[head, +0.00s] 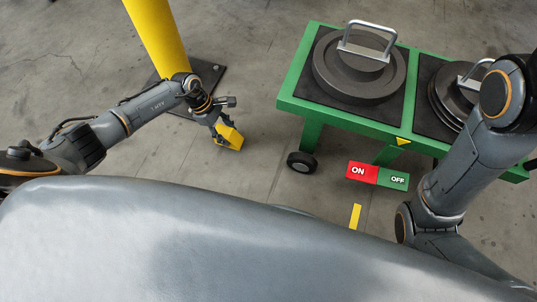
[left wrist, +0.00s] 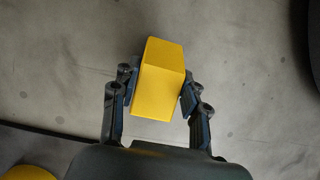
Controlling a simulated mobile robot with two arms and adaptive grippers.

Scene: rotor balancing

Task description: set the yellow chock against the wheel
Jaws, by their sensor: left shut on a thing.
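The yellow chock (head: 232,137) is a small yellow block. My left gripper (head: 224,139) is shut on it and holds it left of the green cart. In the left wrist view the chock (left wrist: 159,82) sits between both fingers of the gripper (left wrist: 160,95), with bare floor behind it. The wheel (head: 301,162) is dark with a light hub, under the cart's left end. The chock is apart from the wheel, with a gap of floor between them in the head view. My right arm comes in at the right, but its gripper is not in view.
The green cart (head: 289,103) carries dark round weights (head: 350,70) with metal handles. A red and green ON/OFF sign (head: 377,176) is below its front edge. A yellow post (head: 157,38) stands on a dark base plate behind my left arm. A yellow strip (head: 355,216) marks the floor.

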